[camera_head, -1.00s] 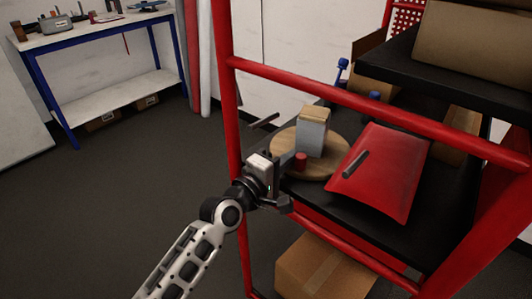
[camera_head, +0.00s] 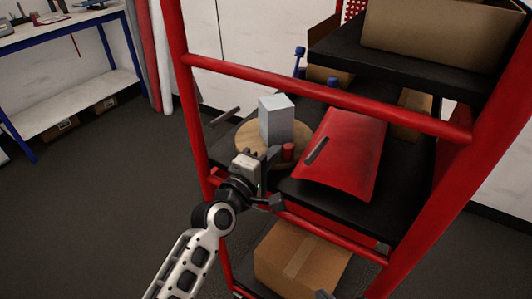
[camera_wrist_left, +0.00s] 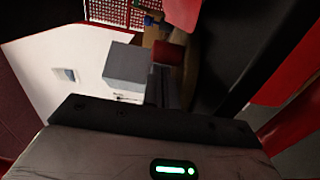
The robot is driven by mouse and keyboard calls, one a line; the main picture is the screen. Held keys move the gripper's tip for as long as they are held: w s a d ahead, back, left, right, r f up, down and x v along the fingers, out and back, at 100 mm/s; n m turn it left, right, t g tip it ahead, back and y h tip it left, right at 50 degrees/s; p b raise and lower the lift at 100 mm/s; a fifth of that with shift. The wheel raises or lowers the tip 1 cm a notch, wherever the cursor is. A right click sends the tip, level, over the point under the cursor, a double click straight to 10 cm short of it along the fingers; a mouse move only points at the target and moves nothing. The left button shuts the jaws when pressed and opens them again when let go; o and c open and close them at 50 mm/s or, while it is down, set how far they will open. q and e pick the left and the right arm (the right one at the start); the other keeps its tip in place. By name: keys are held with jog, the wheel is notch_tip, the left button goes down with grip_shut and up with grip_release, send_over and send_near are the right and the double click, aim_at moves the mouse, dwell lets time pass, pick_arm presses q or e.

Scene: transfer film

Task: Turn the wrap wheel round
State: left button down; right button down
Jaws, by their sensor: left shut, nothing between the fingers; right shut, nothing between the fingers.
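The wrap wheel is a round wooden disc (camera_head: 243,143) on the rack's black shelf, with a red peg (camera_head: 289,152) near its front rim. A light grey block (camera_head: 277,120) stands upright on it. My left gripper (camera_head: 268,172) is shut and empty at the front of the wheel, just left of the peg; I cannot tell whether they touch. The left wrist view shows the shut fingers (camera_wrist_left: 163,88), the grey block (camera_wrist_left: 128,66) and the red peg (camera_wrist_left: 168,53). The gripper hides part of the wheel's front rim.
A red sheet-like piece (camera_head: 342,160) lies right of the wheel. The rack's red rail (camera_head: 320,94) crosses above, and a red post (camera_head: 187,110) stands left. A cardboard box (camera_head: 300,258) sits below. A blue-legged table (camera_head: 75,85) stands back left across open floor.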

pick_arm(q)
jog(key=shift+d, duration=0.2)
pick_arm(e)
jog(key=shift+s+d+f, duration=0.1)
jog(key=shift+d, duration=0.05)
dwell(0.3)
pick_arm(q)
jog(key=shift+s, duration=0.1)
